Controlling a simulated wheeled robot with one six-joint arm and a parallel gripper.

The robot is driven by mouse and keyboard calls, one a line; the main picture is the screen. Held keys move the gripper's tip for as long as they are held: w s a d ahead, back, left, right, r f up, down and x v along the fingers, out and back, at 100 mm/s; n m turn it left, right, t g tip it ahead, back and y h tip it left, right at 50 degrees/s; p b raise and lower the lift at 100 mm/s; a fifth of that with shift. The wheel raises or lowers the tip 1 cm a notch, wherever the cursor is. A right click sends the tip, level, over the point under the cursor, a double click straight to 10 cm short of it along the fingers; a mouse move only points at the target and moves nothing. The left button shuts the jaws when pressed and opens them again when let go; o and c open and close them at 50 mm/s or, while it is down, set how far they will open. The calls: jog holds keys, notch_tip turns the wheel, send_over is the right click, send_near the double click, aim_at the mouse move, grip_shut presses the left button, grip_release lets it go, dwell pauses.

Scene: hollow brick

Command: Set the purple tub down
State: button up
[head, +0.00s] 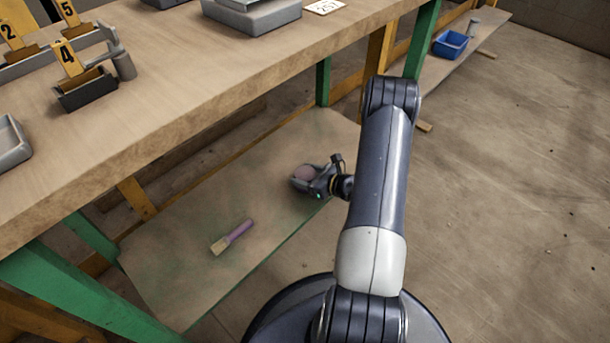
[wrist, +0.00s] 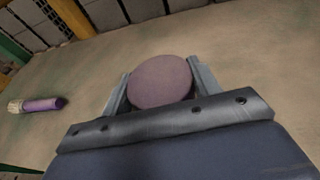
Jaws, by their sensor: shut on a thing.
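The purple tub (wrist: 160,82) shows as a round, dull purple top between the two grey fingers in the wrist view. In the head view the tub (head: 306,173) is small and partly hidden by the fingers. My gripper (head: 308,178) is shut on it, over the low shelf (head: 180,245) under the workbench. My gripper also shows in the wrist view (wrist: 160,80). I cannot tell whether the tub touches the shelf or is held just above it.
A brush with a purple handle (head: 235,236) lies on the low shelf, left of my gripper. The workbench top (head: 170,105) overhangs the shelf, with green legs (head: 75,290) beside it. A blue bin (head: 450,44) stands farther back. Bare shelf lies around the tub.

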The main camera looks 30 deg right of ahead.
jog(key=shift+f, duration=0.2)
jog(key=o, duration=1.1)
jog(key=shift+r, duration=0.2)
jog(key=shift+s+d+r, duration=0.15)
jog(key=shift+s, duration=0.05)
jog(key=p+v, duration=0.3)
jog(key=v, duration=0.8)
jog(key=shift+s, duration=0.25)
jog(key=shift+w, duration=0.1)
